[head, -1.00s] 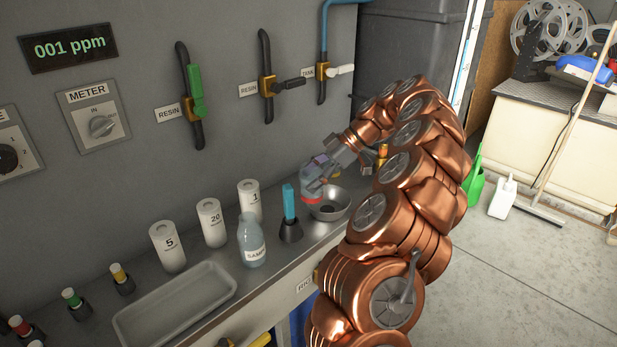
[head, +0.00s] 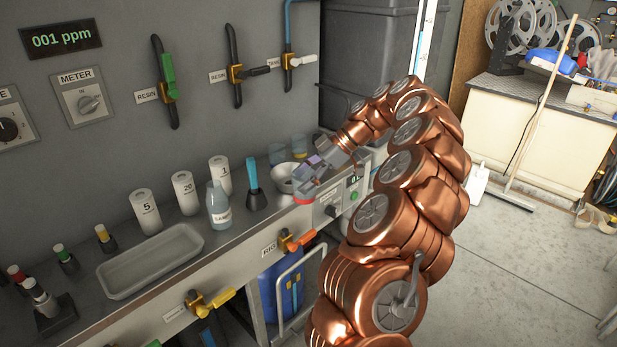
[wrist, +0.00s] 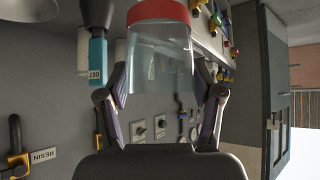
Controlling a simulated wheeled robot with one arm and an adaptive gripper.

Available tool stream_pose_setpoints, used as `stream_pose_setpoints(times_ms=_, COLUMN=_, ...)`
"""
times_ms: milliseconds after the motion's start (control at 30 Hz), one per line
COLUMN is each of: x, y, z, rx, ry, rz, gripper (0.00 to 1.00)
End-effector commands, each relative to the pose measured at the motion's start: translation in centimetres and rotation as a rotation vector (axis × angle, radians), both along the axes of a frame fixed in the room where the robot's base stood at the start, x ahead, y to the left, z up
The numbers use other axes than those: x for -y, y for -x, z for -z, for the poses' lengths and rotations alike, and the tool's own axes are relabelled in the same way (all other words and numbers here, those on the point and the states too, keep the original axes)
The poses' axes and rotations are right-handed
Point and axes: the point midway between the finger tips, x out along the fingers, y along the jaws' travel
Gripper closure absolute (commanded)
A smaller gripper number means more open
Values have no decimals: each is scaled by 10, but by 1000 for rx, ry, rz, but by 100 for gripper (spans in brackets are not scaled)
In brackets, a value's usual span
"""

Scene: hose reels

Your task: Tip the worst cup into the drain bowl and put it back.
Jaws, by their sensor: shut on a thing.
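My gripper (head: 306,190) is shut on a clear cup (wrist: 160,60) with a red band. In the head view the cup's red band (head: 303,201) shows low, near the counter's front edge, in front and to the right of the drain bowl (head: 282,184). The cup looks about upright; the wrist view is upside down, with the red band at the top of the picture. I cannot tell how much liquid is in it. The metal bowl is partly hidden behind my gripper. Two other cups stand behind the bowl, one bluish (head: 277,154) and one yellow-banded (head: 300,149).
A blue probe (head: 252,174) stands in a black holder left of the bowl, also near the cup in the wrist view (wrist: 97,62). A sample bottle (head: 218,205), white canisters (head: 183,192) and a tray (head: 150,260) stand further left. The display (head: 60,40) reads 001 ppm.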

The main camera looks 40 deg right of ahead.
Motion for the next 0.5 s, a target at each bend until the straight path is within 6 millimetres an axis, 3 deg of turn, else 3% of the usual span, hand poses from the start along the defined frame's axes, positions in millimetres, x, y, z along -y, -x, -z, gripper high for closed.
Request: stream_pose_setpoints(times_ms=500, x=-23, y=-4, z=2, rx=0, ry=-2, rz=98, gripper=71)
